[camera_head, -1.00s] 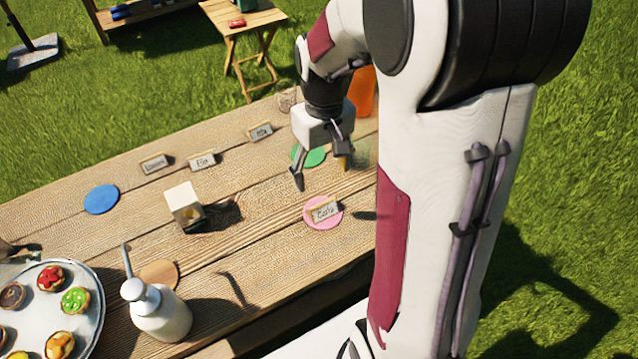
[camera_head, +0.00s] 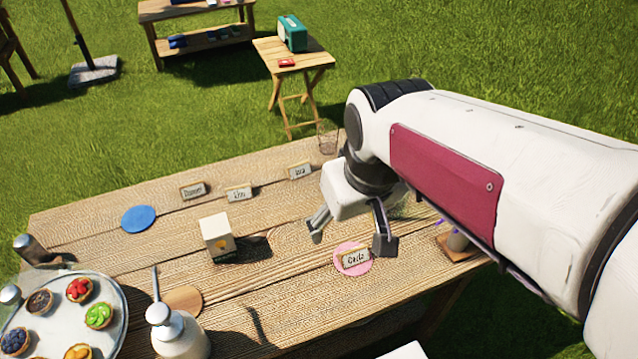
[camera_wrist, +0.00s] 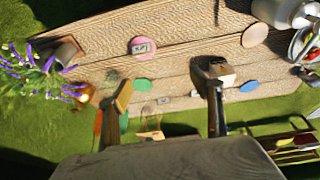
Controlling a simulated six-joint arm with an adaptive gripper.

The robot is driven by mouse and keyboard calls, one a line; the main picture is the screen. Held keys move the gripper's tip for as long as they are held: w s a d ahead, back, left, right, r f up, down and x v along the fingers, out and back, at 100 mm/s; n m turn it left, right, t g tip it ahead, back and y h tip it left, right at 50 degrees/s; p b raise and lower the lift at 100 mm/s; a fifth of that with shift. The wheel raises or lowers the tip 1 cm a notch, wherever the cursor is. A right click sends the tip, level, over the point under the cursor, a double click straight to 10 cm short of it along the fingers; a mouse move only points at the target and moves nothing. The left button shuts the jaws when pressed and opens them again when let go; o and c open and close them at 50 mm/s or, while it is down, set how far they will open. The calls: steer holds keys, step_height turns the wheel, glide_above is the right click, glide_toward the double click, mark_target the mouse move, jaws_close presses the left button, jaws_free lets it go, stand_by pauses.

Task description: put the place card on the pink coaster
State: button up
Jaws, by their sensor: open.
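The pink coaster (camera_head: 341,260) lies on the table's near right part. The place card (camera_head: 355,258), a small wood-edged card lettered something like "Carla", stands on it, within its outline. My gripper (camera_head: 350,238) is open and empty, its fingers spread above the table just behind and above the coaster, apart from the card. In the wrist view the pink coaster (camera_wrist: 133,42) shows with the card (camera_wrist: 142,48) on it, beyond my open fingers (camera_wrist: 167,84).
Three similar cards (camera_head: 239,193) stand along the far side. A blue coaster (camera_head: 138,218), a cream box (camera_head: 217,236), a wooden disc (camera_head: 183,299), a white pump bottle (camera_head: 178,333) and a tart tray (camera_head: 122,312) are to the left. Purple flowers (camera_wrist: 48,75) show in the wrist view.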

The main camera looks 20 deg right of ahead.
steer(key=s+a+r+t, duration=0.2)
steer(key=s+a+r, duration=0.1)
steer(key=s, duration=0.3)
steer(key=shift+s, duration=0.3)
